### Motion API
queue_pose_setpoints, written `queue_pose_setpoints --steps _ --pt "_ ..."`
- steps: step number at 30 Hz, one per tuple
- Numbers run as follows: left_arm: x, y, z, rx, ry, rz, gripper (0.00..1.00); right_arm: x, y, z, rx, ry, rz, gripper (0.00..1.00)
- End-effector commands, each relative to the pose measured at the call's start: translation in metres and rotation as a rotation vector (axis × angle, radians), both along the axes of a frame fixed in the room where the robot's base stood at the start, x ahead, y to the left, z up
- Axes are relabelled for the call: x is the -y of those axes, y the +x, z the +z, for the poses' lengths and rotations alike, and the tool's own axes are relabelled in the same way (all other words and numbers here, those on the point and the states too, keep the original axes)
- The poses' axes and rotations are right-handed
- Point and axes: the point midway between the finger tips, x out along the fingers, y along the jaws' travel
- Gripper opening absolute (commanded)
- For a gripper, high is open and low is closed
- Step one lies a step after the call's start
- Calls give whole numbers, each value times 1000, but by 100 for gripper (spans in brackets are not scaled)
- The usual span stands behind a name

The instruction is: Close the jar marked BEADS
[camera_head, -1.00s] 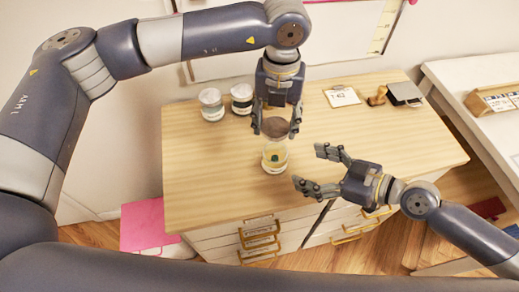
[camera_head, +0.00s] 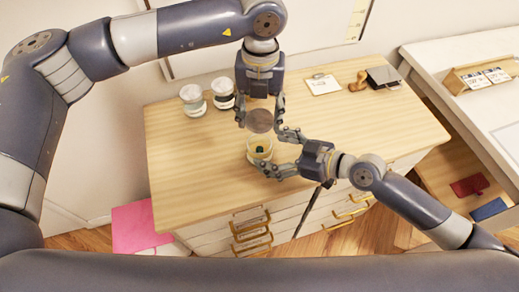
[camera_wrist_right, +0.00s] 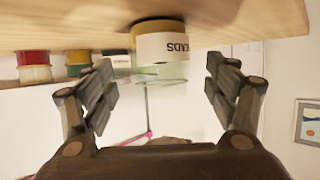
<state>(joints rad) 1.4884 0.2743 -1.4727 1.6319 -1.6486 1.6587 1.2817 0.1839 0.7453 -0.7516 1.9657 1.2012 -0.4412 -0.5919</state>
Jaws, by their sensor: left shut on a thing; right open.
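The jar marked BEADS (camera_head: 259,150) stands upright near the front edge of the wooden cabinet top. It is clear glass with yellowish and dark contents. The right wrist view shows it upside down, with its label (camera_wrist_right: 163,46) reading BEADS. My left gripper (camera_head: 261,121) is shut on a round dark brown lid (camera_head: 260,119), held over the jar's mouth; I cannot tell whether they touch. My right gripper (camera_head: 274,152) is open, one finger on either side of the jar. Its fingers (camera_wrist_right: 160,72) show gaps to the glass in the wrist view.
Two other jars, one light (camera_head: 192,103) and one dark (camera_head: 223,95), stand at the back left of the cabinet top (camera_head: 190,150). A card (camera_head: 322,84), a wooden stamp (camera_head: 358,80) and a dark box (camera_head: 384,76) lie at the back right. A white table (camera_head: 455,65) adjoins on the right.

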Motion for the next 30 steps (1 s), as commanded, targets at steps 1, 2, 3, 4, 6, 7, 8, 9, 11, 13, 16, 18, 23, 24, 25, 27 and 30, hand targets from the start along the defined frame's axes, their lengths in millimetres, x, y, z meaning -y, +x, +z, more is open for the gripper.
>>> queue_pose_setpoints --steps 1,2,3,4,6,7,8,9,11,13,16,18,23,24,25,27,30 --pt "0 0 0 0 0 0 46 -8 4 -2 1 3 0 80" --pt "0 0 0 0 0 0 46 -12 6 -3 0 3 1 80" --pt "0 0 0 0 0 0 46 -16 9 -5 1 3 1 80" --pt "0 0 0 0 0 0 46 -19 11 -8 0 2 0 80" --pt "0 0 0 0 0 0 46 -25 14 -11 0 2 0 80" --pt "0 0 0 0 0 0 46 -27 16 -12 0 2 0 80" --pt "0 0 0 0 0 0 46 -29 17 -13 0 1 0 80" --pt "0 0 0 0 0 0 46 -31 18 -14 1 0 0 80" --pt "0 0 0 0 0 0 46 -34 19 -15 1 0 0 80" --pt "0 0 0 0 0 0 46 -36 20 -17 0 -1 0 80" --pt "0 0 0 0 0 0 46 -36 20 -17 1 -2 1 80" --pt "0 0 0 0 0 0 46 -36 20 -17 1 -2 1 80" --pt "0 0 0 0 0 0 46 -36 20 -17 1 -2 1 73" --pt "0 0 0 0 0 0 46 -36 20 -17 1 -2 1 64" --pt "0 0 0 0 0 0 46 -36 20 -17 1 -2 1 57" --pt "0 0 0 0 0 0 46 -36 20 -17 1 0 0 41" --pt "0 0 0 0 0 0 46 -36 20 -17 0 -1 0 18"
